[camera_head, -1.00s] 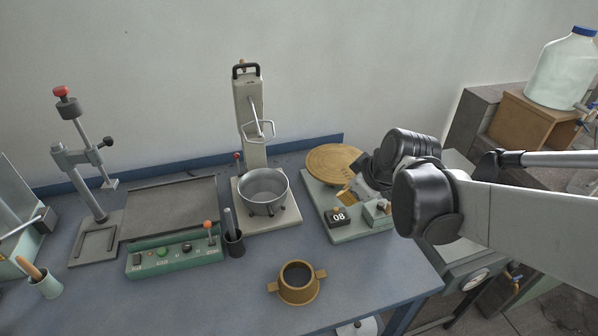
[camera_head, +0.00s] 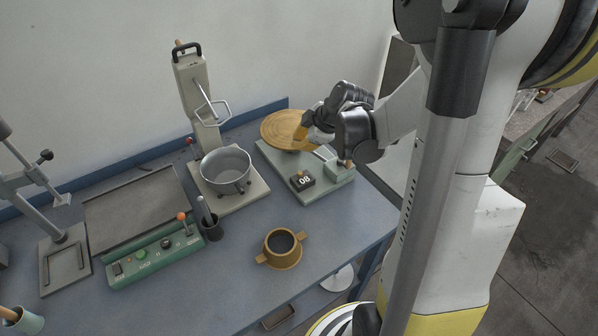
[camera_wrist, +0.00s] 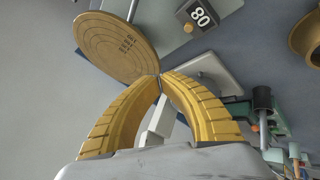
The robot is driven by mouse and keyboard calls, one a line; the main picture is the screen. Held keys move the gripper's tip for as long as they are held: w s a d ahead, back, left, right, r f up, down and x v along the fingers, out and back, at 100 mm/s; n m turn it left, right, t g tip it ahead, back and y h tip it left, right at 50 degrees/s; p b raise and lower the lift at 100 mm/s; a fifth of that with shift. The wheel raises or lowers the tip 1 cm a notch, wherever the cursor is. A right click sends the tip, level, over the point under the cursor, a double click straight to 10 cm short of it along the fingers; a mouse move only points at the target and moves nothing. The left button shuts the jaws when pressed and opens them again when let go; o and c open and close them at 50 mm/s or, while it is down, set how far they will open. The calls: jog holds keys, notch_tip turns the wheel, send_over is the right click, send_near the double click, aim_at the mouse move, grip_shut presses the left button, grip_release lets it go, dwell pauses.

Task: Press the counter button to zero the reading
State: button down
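The counter (camera_head: 302,181) is a small dark box with an 8 and a 0 on its face. It sits on the front of a pale green base plate (camera_head: 335,190), and a small tan knob shows on its top. The counter also shows at the top of the wrist view (camera_wrist: 197,16). My gripper (camera_head: 303,131) is above the base, near the round wooden disc (camera_head: 280,126) and apart from the counter. In the wrist view its two yellow fingers (camera_wrist: 160,77) meet at the tips with nothing between them.
A metal pot (camera_head: 226,167) stands on a press base left of the counter. A brass cup (camera_head: 283,252) with two handles stands in front. A green control panel (camera_head: 155,258) and a dark cup (camera_head: 212,229) are to the left. The front bench is partly clear.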

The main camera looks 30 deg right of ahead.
jog(key=shift+f+b, duration=3.5)
jog(key=shift+f, duration=0.9)
jog(key=shift+f, duration=0.1)
jog(key=shift+f+b, duration=0.3)
jog(key=shift+b, duration=0.1)
jog(key=shift+f+b, duration=0.4)
jog(key=shift+f, duration=0.05)
jog(key=shift+r, duration=0.15)
jog(key=shift+r+p, duration=0.65)
jog(key=shift+r, duration=0.1)
notch_tip(320, 180, up, 5)
jog(key=p, duration=0.4)
